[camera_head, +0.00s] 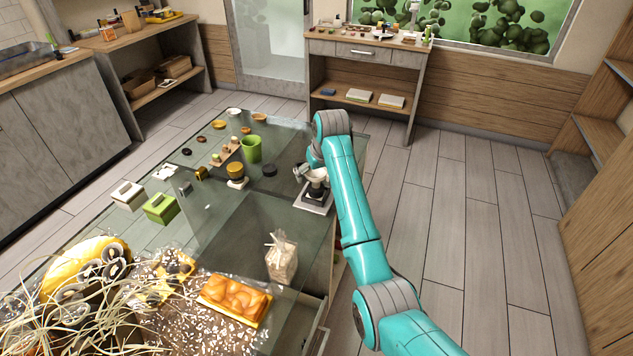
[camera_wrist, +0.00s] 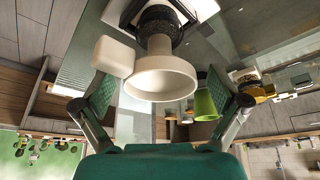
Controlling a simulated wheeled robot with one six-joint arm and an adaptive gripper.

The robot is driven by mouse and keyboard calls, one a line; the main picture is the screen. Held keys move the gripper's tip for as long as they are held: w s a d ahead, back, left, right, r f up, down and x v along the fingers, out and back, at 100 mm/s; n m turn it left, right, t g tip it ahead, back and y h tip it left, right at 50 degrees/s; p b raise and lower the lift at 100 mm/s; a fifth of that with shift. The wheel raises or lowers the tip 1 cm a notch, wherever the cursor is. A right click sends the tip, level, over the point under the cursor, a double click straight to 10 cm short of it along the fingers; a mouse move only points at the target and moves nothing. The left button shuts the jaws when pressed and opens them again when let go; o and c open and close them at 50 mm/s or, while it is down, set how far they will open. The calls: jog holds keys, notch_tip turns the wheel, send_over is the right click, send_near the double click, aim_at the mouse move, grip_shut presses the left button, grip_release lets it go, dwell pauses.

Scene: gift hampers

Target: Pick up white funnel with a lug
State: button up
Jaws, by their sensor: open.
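The white funnel with a lug (camera_head: 317,174) is at the right edge of the glass-topped table, above a dark rounded piece on a small pale stand (camera_head: 314,198). In the wrist view the funnel (camera_wrist: 160,80) shows its wide round rim, with the blocky lug (camera_wrist: 114,57) at its left. My gripper (camera_head: 306,172) is beside the funnel; in the wrist view its two green-padded fingers (camera_wrist: 160,98) are wide apart, one on each side of the funnel. I cannot tell whether a finger touches it. The funnel's far side is partly hidden in the head view.
A green cup (camera_head: 251,149), a dark round lid (camera_head: 269,170) and a yellow-topped white pot (camera_head: 236,174) stand left of the funnel. A clear bag (camera_head: 281,256) stands nearer. Green and white boxes (camera_head: 160,208) lie further left. The glass near the stand is partly bare.

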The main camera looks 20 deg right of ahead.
jog(key=c, duration=1.3)
jog(key=shift+o, duration=0.2)
